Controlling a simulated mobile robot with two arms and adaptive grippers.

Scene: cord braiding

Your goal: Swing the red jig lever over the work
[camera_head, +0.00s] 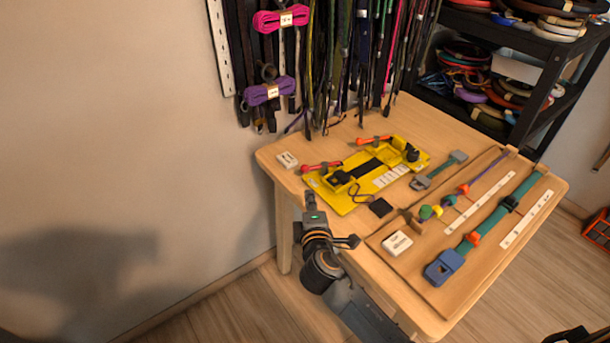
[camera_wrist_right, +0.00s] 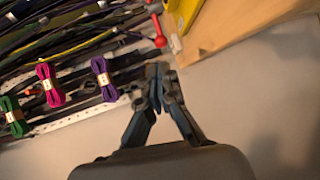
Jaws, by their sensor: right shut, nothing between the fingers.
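The yellow jig (camera_head: 365,172) lies on the wooden table, with black blocks and a dark strip on it. A red lever (camera_head: 321,166) lies at its left back edge. A second, orange-red lever (camera_head: 374,140) lies at its far edge. In the right wrist view a red lever (camera_wrist_right: 158,30) shows near the table edge, and part of the yellow jig (camera_wrist_right: 186,10) shows at the top. My right gripper (camera_head: 312,207) is in front of the table's left edge, apart from the levers. Its fingers (camera_wrist_right: 160,72) are together and empty. My left gripper is not in view.
The wooden table (camera_head: 295,151) also holds a brown board (camera_head: 425,282) with a teal strap (camera_head: 490,222) and a blue buckle (camera_head: 444,267). Hanging cords and pink (camera_head: 281,18) and purple (camera_head: 269,91) bundles are behind. A black shelf (camera_head: 540,95) stands at the right.

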